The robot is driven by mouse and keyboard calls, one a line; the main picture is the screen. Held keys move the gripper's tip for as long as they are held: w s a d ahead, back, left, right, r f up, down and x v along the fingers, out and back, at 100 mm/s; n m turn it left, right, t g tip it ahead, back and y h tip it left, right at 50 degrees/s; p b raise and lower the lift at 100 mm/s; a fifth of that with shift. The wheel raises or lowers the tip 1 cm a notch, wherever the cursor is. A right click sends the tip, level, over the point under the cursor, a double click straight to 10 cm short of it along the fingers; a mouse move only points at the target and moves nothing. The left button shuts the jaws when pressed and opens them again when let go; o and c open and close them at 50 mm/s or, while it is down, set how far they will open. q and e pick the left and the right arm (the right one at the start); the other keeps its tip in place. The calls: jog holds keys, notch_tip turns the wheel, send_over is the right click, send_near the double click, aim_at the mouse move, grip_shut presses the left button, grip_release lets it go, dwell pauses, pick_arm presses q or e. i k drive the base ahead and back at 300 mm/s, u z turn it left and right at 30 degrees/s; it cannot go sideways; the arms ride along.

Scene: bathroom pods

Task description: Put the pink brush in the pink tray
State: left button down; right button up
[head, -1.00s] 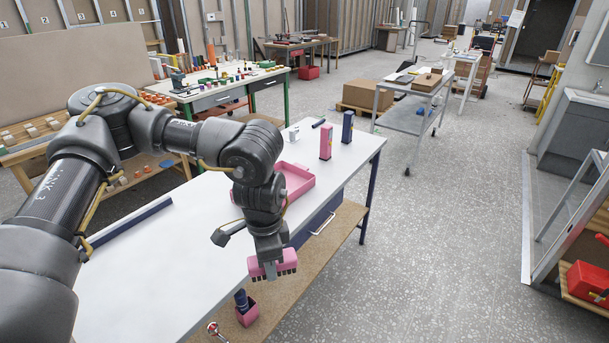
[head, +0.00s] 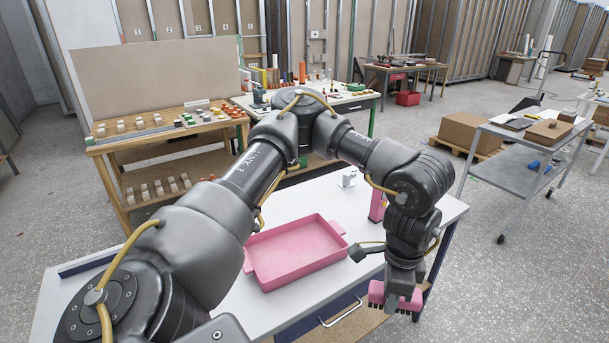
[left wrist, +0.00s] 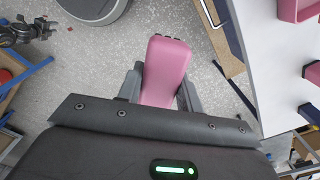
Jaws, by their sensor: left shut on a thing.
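The pink brush (head: 396,298) with dark bristles is held in my left gripper (head: 398,284), to the right of the pink tray and out past the table's front edge. In the left wrist view the brush (left wrist: 165,68) sits between the two fingers of my left gripper (left wrist: 162,88), with floor beneath it. The pink tray (head: 297,279) is a shallow rectangular tray with handles, on the white table. Its visible inside is empty. A corner of the tray also shows at the top right of the left wrist view (left wrist: 298,10). My right gripper is not in view.
A pink upright box (head: 377,206) stands on the white table (head: 225,308) behind my left arm, with a small white item (head: 348,178) near it. A blue bar (head: 88,264) lies at the table's left. A grey cart (head: 515,165) stands at right.

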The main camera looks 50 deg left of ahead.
aim_at(299, 258)
jog(key=u, duration=0.45)
jog(key=i, duration=0.85)
jog(key=u, duration=0.5)
